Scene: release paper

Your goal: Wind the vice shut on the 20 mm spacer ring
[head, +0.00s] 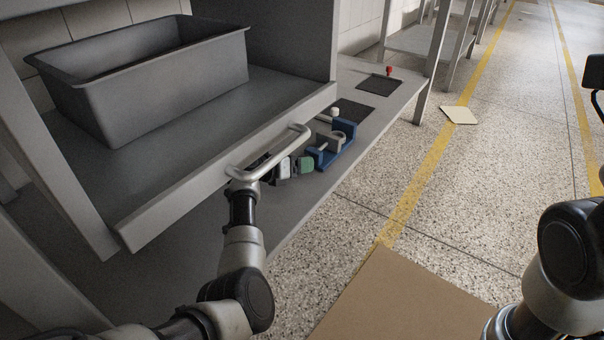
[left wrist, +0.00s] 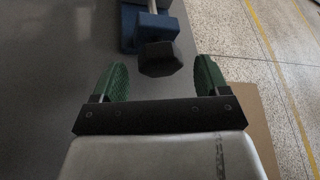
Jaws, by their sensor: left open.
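The blue vice (head: 347,150) sits on the grey bench near its front edge. A pale grey ring-like piece (head: 334,136) shows at its jaws, probably the spacer ring; whether the jaws touch it I cannot tell. In the left wrist view, the vice body (left wrist: 153,27) is at the top, with its dark faceted knob (left wrist: 160,60) facing me. My left gripper (left wrist: 161,78) is open, its green pads on either side of the knob and apart from it. It also shows in the head view (head: 297,166) beside the vice. My right arm is at the right; its gripper is out of frame.
A pale bar handle (head: 296,134) on the upper shelf's front edge overhangs my left wrist. A grey bin (head: 160,85) stands on that shelf. Dark mats (head: 380,84) and a red-topped item (head: 389,70) lie farther along the bench. Open floor is to the right.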

